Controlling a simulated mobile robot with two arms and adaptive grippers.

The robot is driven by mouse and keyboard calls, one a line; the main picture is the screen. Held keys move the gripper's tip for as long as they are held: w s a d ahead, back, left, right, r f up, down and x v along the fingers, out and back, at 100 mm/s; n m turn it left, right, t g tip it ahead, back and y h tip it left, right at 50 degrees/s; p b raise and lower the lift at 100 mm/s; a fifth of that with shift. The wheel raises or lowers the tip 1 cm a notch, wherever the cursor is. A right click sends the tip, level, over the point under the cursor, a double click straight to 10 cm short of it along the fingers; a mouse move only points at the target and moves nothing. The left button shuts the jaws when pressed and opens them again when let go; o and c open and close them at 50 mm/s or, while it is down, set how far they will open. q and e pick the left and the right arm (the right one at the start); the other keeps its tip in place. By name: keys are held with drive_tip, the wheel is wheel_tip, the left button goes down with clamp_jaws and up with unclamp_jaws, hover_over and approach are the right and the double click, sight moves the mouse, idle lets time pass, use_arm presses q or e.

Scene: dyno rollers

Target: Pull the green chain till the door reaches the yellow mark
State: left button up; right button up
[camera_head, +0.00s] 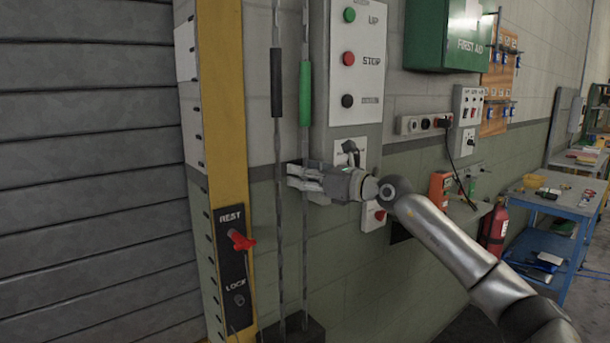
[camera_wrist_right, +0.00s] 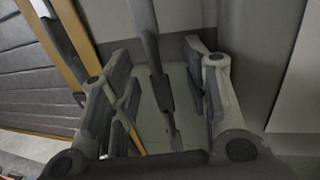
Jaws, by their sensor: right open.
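The door (camera_head: 95,170) is a grey slatted shutter filling the left of the head view. A yellow post (camera_head: 227,110) with a tick scale stands at its right edge; I cannot make out a separate yellow mark. The green chain, with its green sleeve (camera_head: 305,95), hangs right of a chain with a black sleeve (camera_head: 277,83). My right gripper (camera_head: 293,176) is open at the green chain, below the green sleeve. In the right wrist view a chain (camera_wrist_right: 152,60) runs between its open fingers, with gaps beside it. My left gripper is out of view.
A control panel (camera_head: 347,60) with UP and STOP buttons is just right of the chains. A REST/LOCK plate (camera_head: 233,270) with a red lever (camera_head: 241,240) is on the post. A fire extinguisher (camera_head: 495,228) and a blue table (camera_head: 548,205) are farther right.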

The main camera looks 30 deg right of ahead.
drive_tip(key=shift+s, duration=0.1)
drive_tip(key=v, duration=0.7)
drive_tip(key=shift+s+d, duration=0.1)
drive_tip(key=shift+s, duration=0.05)
idle(0.6)
